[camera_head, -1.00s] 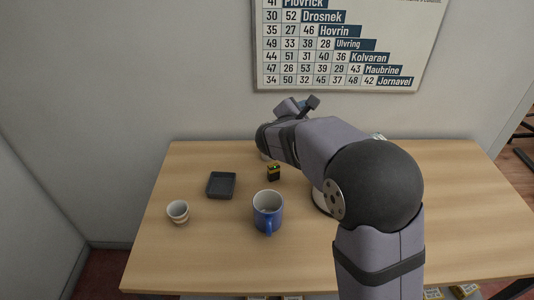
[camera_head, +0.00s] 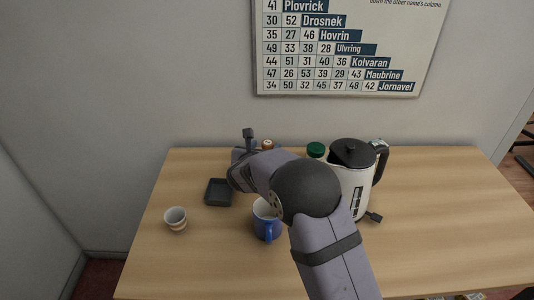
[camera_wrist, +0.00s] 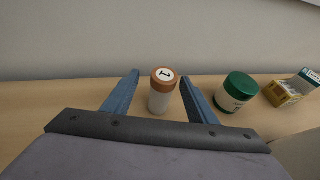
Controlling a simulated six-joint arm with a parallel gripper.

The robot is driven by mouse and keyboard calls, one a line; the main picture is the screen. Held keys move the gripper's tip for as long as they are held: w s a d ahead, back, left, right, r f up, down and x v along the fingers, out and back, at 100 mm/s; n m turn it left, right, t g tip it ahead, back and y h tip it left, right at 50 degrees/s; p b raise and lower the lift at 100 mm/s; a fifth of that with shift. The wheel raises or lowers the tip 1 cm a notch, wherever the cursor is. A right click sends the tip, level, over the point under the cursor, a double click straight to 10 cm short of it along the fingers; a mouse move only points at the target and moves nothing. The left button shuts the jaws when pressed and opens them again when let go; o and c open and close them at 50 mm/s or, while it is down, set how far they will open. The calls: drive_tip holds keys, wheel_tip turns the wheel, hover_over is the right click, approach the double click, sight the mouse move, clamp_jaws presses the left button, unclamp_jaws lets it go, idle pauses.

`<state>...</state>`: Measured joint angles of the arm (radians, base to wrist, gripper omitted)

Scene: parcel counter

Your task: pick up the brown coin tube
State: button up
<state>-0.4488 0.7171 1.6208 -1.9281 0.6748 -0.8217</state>
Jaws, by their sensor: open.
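The coin tube (camera_wrist: 161,98) stands upright on the table, with a brown cap marked "1" and a pale body. In the wrist view it shows between the two blue fingers of my gripper (camera_wrist: 160,78), nearer the right one. The fingers are apart and hold nothing. I cannot tell if they are level with the tube or short of it. In the head view only the tube's brown cap (camera_head: 267,145) shows past my wrist, near the table's back edge. The rest of it is hidden by my arm.
A green-lidded jar (camera_wrist: 236,92) stands right of the tube, with a small yellow-and-white box (camera_wrist: 290,88) beyond it. A kettle (camera_head: 354,180) stands further right. A dark tray (camera_head: 218,192), a blue mug (camera_head: 266,222) and a small cup (camera_head: 175,219) are in front and left.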

drive_tip(key=shift+w+d+p, duration=0.25)
drive_tip(key=shift+w+p, duration=0.1)
drive_tip(key=shift+w, duration=0.05)
drive_tip(key=shift+p+x, duration=0.85)
drive_tip(key=shift+x, duration=1.3)
drive_tip(key=shift+d, duration=0.1)
drive_tip(key=shift+c, duration=0.6)
drive_tip(key=c, duration=1.1)
drive_tip(key=shift+r, duration=0.15)
